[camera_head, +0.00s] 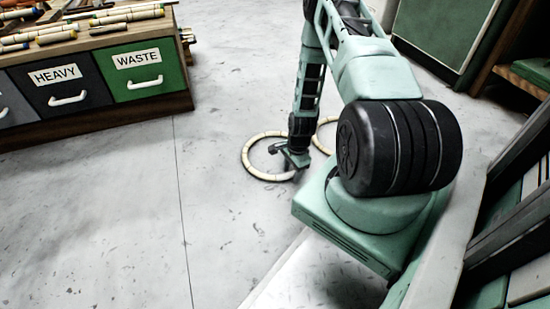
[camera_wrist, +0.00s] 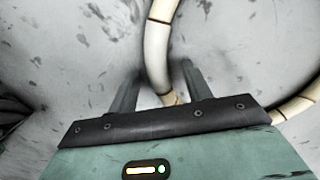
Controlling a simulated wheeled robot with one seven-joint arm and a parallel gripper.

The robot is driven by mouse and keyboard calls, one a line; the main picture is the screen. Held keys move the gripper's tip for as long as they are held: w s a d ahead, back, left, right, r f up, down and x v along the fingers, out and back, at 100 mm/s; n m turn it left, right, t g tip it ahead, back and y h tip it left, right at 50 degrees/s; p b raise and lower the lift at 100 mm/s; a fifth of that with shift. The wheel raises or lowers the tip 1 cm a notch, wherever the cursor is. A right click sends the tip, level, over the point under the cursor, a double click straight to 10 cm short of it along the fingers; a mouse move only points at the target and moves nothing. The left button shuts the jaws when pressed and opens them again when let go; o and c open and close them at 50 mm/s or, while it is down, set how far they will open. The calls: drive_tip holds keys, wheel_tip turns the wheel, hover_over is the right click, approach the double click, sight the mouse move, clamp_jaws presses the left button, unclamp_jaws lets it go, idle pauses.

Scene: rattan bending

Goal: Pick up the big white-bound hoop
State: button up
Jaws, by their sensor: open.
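Two pale cream hoops with thin darker bands lie flat on the floor. The left hoop (camera_head: 246,158) shows almost whole in the head view; the other hoop (camera_head: 318,136) is partly hidden behind my arm. I cannot tell for certain which one is the big white-bound hoop. My gripper (camera_head: 288,160) points down at the right side of the left hoop. In the wrist view, my gripper (camera_wrist: 160,72) is open, with a stretch of hoop (camera_wrist: 157,45) passing between its two fingers. Another pale hoop stretch (camera_wrist: 298,106) shows at the right edge.
A drawer unit (camera_head: 95,105) labelled HEAVY and WASTE stands at the upper left, with bound sticks (camera_head: 125,17) on top. A green cabinet (camera_head: 445,35) and wooden shelf (camera_head: 500,72) stand at the upper right. The grey floor (camera_head: 110,220) at left is clear.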

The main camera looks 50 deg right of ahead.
drive_tip(key=shift+r, duration=0.1)
clamp_jaws()
